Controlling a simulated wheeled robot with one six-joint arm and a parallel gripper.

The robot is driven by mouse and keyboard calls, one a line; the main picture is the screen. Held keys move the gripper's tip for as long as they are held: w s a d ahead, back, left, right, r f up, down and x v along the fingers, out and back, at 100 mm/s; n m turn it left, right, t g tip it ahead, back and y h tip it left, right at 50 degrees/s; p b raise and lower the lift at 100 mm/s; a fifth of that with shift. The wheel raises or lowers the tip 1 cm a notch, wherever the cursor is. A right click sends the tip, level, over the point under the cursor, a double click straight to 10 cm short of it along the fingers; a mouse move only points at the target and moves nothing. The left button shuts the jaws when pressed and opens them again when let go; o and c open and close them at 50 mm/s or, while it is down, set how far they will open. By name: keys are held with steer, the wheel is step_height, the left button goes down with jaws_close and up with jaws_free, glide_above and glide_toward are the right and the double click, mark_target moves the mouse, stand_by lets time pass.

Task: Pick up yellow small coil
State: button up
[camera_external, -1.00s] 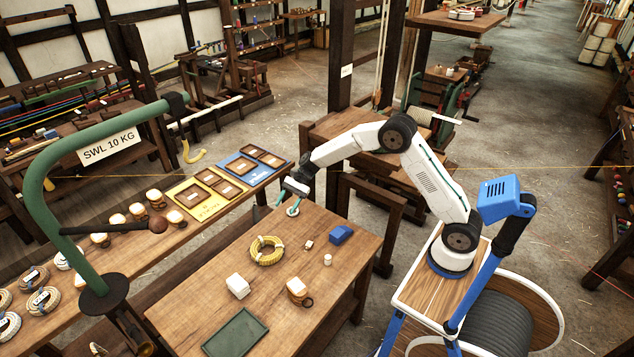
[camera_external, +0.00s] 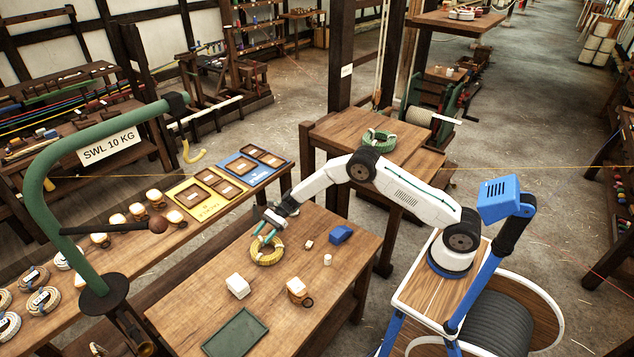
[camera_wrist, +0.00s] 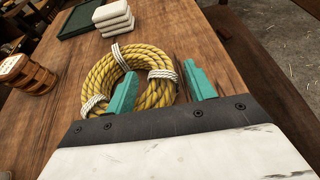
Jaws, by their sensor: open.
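The yellow small coil (camera_external: 266,256) lies flat on the wooden table in the external view. It is a rope ring bound with white ties, and it also shows in the wrist view (camera_wrist: 101,80). My gripper (camera_external: 264,234) is at the far side of the coil, its teal fingers pointing down toward it. In the wrist view my gripper (camera_wrist: 163,90) is open, with one finger in front of the coil's open middle and the other past its right side. The coil's right part shows between the fingers. I cannot tell whether the fingers touch it.
A white block (camera_external: 237,286), a yellow-and-white block (camera_external: 297,291) with a dark ring, a blue block (camera_external: 341,234), a small white cylinder (camera_external: 327,260) and a green tray (camera_external: 236,333) are on the table (camera_external: 200,312). A green coil (camera_external: 379,138) sits on another table behind.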

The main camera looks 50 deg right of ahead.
steer(key=shift+x, duration=0.9)
steer(key=shift+r, duration=0.1)
jaws_close()
